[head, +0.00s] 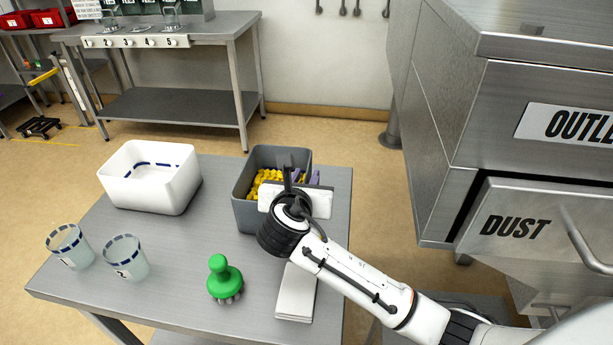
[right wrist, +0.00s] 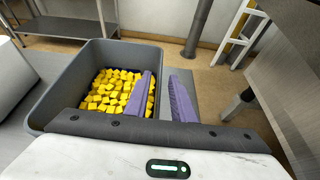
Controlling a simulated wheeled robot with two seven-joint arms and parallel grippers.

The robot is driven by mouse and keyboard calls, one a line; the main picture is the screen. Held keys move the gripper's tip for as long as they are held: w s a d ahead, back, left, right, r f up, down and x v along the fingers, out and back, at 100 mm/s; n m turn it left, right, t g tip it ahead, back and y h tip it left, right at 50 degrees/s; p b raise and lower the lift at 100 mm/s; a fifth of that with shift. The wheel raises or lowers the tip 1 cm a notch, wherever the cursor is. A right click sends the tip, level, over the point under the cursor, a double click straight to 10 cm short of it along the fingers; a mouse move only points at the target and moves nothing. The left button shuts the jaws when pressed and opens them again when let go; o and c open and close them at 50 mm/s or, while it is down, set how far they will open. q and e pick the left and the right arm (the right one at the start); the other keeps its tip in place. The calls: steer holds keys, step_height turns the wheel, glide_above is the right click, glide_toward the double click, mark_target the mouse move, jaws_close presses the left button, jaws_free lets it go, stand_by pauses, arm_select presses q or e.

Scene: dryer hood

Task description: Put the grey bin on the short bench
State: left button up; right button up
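The grey bin (head: 241,192) stands upright on the near grey bench (head: 180,258), towards its right side, and holds many yellow cubes. It also shows in the right wrist view (right wrist: 60,85). My right gripper (head: 298,177) is at the bin's right wall. In the right wrist view its purple fingers (right wrist: 162,98) are apart, one inside the bin and one outside, with the wall's rim between them. I cannot tell whether either finger touches the wall. My left gripper is out of view. The frames do not settle which bench is the short one.
A white bin (head: 150,190), two cups (head: 70,247) (head: 126,258), a green-handled brush (head: 222,278) and a white flat block (head: 296,292) share the near bench. A longer bench (head: 180,70) stands behind. A metal cabinet marked DUST (head: 520,215) rises at right.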

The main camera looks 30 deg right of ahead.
steer(key=v, duration=1)
steer(key=shift+s+a+r, duration=0.15)
steer(key=shift+s, duration=0.05)
